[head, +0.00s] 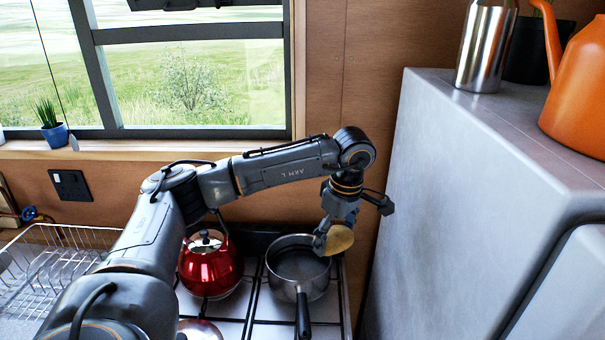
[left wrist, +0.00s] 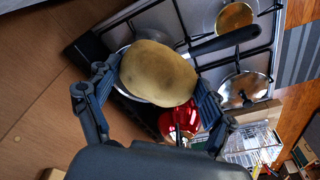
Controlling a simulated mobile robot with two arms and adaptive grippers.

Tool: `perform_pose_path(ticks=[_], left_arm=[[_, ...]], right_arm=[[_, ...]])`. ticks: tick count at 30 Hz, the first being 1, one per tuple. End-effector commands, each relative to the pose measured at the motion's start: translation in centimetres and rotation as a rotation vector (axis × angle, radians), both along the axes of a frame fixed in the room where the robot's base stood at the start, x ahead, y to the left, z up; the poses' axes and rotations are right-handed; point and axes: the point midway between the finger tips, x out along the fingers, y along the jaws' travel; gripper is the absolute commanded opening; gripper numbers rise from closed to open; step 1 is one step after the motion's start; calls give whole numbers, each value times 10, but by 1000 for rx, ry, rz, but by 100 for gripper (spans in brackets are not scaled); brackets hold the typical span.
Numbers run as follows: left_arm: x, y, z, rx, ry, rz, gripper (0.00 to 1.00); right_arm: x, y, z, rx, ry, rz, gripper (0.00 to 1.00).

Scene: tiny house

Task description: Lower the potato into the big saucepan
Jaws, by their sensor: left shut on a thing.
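My left gripper (head: 331,232) is shut on the potato (head: 340,240), a tan oval, and holds it above the right rim of the big saucepan. In the left wrist view the potato (left wrist: 157,73) sits between the two fingers of my left gripper (left wrist: 158,88) and hides most of the pan. The big saucepan (head: 290,268) is grey metal with a dark handle pointing to the front, and it stands on the stove's back right. The inside that shows looks empty. My right gripper is in neither view.
A red kettle (head: 209,266) stands on the stove left of the saucepan. A tall grey fridge (head: 450,190) rises close on the right. The wooden wall is close behind. A wire dish rack (head: 50,270) is at left. The left wrist view shows another pan (left wrist: 234,18) on the stove.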

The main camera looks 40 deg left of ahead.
Motion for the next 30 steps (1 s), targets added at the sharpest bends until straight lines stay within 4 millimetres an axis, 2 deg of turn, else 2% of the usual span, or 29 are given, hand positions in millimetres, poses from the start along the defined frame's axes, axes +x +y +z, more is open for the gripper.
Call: perform_pose_path(ticks=[1,6,12,16,20,26,30], left_arm=[[5,19,19,0,0,138,46],[14,70,42,0,0,557,46],[15,106,56,1,-1,854,46],[15,114,56,1,-2,925,46],[15,115,48,1,-1,935,46],[15,115,22,1,-1,931,46],[15,115,-3,1,-1,930,46]], right_arm=[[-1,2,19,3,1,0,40],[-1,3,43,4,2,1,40],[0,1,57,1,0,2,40],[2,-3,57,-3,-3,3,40],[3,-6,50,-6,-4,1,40],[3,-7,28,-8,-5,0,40],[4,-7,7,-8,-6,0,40]])
